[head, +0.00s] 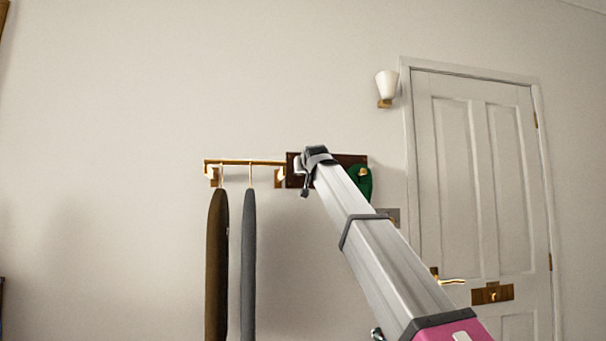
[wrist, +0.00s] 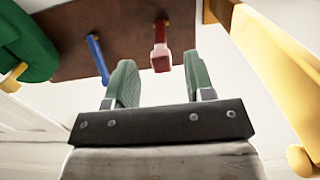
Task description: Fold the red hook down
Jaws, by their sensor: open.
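The red hook (wrist: 161,48) shows in the wrist view on a dark brown board (wrist: 128,35), its blunt end sticking out toward the camera. My gripper (wrist: 159,58) is open, with its two green-padded fingers apart. The red hook appears between and just beyond the fingertips, closer to the right finger in the picture. I cannot tell whether either finger touches it. In the head view my gripper (head: 303,178) is in front of the board (head: 350,160), and my arm hides the red hook.
A blue hook (wrist: 97,58) is left of the red one. A green item (wrist: 28,45) hangs on a gold hook (wrist: 12,78). A wooden rail (head: 245,162) holds two hanging garments (head: 217,260). A white door (head: 480,180) and wall lamp (head: 387,85) are right.

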